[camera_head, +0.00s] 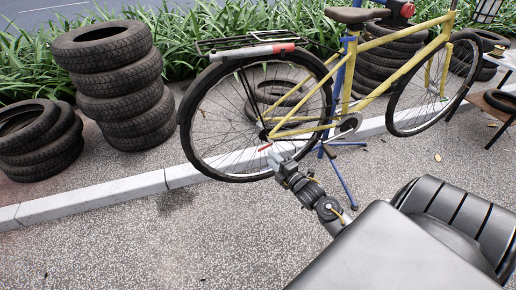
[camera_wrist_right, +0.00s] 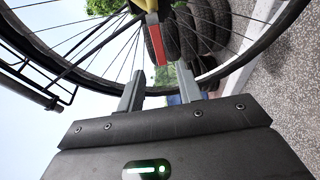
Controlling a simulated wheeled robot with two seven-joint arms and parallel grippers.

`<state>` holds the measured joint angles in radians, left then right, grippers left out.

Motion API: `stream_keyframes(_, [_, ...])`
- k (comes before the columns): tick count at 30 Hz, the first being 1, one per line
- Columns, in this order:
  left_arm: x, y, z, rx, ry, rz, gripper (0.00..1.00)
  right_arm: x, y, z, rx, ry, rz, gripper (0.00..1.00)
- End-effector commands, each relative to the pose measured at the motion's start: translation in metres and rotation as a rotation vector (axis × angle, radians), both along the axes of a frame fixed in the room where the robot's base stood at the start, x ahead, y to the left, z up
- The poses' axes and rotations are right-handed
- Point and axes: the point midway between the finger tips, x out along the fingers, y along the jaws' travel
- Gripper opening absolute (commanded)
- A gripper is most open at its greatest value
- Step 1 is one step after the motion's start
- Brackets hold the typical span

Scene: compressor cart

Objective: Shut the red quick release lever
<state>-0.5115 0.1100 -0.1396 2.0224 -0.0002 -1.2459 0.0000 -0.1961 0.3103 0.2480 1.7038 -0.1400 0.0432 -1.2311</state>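The red quick release lever (camera_head: 265,147) is a small red bar at the rear wheel hub of the yellow bicycle (camera_head: 400,72). In the right wrist view the lever (camera_wrist_right: 157,45) is a red strip with a pale edge, just beyond the fingertips and lined up with the gap between them. My right gripper (camera_head: 273,159) is just below the lever in the head view. In the right wrist view the right gripper (camera_wrist_right: 159,78) is open, its two grey fingers apart with nothing clamped between them. I cannot tell whether it touches the lever. My left gripper is out of view.
The bicycle hangs on a blue stand (camera_head: 347,185) with splayed legs. Tire stacks (camera_head: 112,85) stand at left, and more tires are behind the bicycle. A pale curb (camera_head: 95,202) crosses the ground. The paving at front left is clear.

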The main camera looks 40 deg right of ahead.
Motion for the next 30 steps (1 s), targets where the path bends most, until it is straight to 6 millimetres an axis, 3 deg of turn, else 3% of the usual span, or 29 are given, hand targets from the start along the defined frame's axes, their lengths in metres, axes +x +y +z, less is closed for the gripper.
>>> stream_keyframes(9, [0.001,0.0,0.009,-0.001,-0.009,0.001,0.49,0.06,-0.002,-0.001,0.003,0.001,-0.001,0.35])
stream_keyframes(15, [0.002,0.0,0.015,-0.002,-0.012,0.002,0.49,0.084,-0.004,-0.001,0.004,0.001,-0.001,0.35])
stream_keyframes(27, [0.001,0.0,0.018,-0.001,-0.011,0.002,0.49,0.093,-0.004,-0.001,0.003,0.003,0.0,0.35])
stream_keyframes(30, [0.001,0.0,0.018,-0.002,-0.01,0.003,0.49,0.093,-0.004,-0.001,0.003,0.003,0.0,0.25])
